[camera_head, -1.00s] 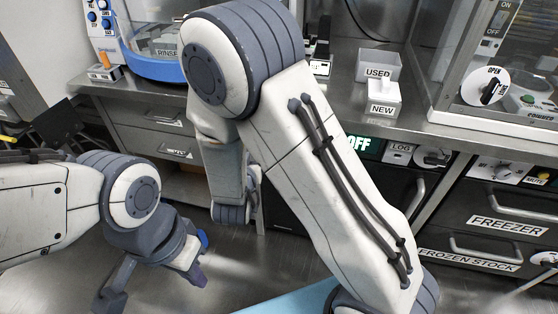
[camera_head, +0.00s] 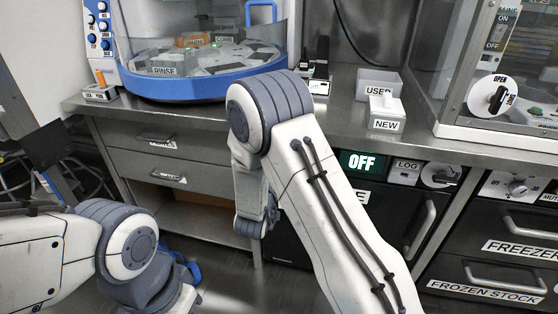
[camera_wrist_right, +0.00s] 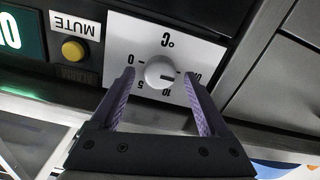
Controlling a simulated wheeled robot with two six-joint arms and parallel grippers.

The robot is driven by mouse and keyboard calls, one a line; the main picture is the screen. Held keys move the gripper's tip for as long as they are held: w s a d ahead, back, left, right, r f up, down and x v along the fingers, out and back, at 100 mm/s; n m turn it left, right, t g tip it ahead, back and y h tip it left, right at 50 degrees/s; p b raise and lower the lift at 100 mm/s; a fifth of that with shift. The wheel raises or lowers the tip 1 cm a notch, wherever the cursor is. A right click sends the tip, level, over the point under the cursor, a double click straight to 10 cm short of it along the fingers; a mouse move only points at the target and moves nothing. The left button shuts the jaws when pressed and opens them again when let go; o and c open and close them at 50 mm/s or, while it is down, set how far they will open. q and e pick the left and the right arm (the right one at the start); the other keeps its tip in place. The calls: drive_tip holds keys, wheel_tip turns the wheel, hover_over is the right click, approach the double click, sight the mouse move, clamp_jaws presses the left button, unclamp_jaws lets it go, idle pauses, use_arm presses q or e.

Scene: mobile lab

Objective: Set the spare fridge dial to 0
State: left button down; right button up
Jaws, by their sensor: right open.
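The spare fridge dial (camera_wrist_right: 160,72) is a small round light-grey knob on a white plate marked °C, seen upside down in the right wrist view. Marks 0, 5 and 10 run around it, with another at the right partly covered by a finger. A faint pointer line seems to lie on the knob's right side, away from the 0. My right gripper (camera_wrist_right: 158,76) is open, with its purple fingertips on either side of the knob; contact is unclear. In the head view my right arm hides the dial and gripper. My left gripper is below the frame.
A yellow button (camera_wrist_right: 73,50) marked MUTE is beside the dial plate. The lit OFF display (camera_head: 362,162) and LOG panel (camera_head: 405,172) are on the same front. A freezer dial (camera_head: 517,187) is farther right. The counter (camera_head: 340,118) runs above.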

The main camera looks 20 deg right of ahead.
drive_tip(key=shift+w+d, duration=0.25)
drive_tip(key=shift+w, duration=0.15)
clamp_jaws()
